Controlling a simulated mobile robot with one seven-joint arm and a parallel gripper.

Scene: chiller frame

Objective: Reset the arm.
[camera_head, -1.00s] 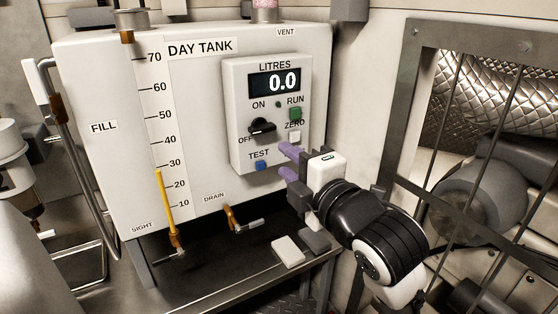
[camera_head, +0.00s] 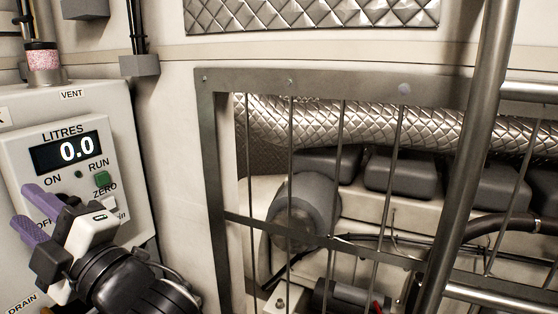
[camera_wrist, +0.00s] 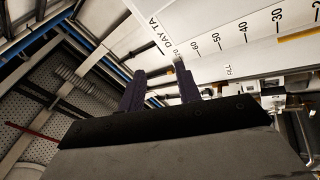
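My gripper (camera_head: 28,210) is at the lower left of the head view, in front of the white meter panel (camera_head: 118,150). Its two purple fingers are spread apart with nothing visible between them. They point to the left. My arm and gripper hide the lower part of the panel, including the knob and the test button. In the wrist view the two fingers (camera_wrist: 160,88) also stand apart, with the day tank face (camera_wrist: 255,35) beyond them. Whether the fingers touch the panel cannot be told.
The display (camera_head: 68,153) reads 0.0. A green run button (camera_head: 102,179) shows above my gripper. To the right is a grey metal frame (camera_head: 212,170) with thin bars, in front of machinery and a quilted duct (camera_head: 370,125). A thick steel post (camera_head: 465,150) crosses the right side.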

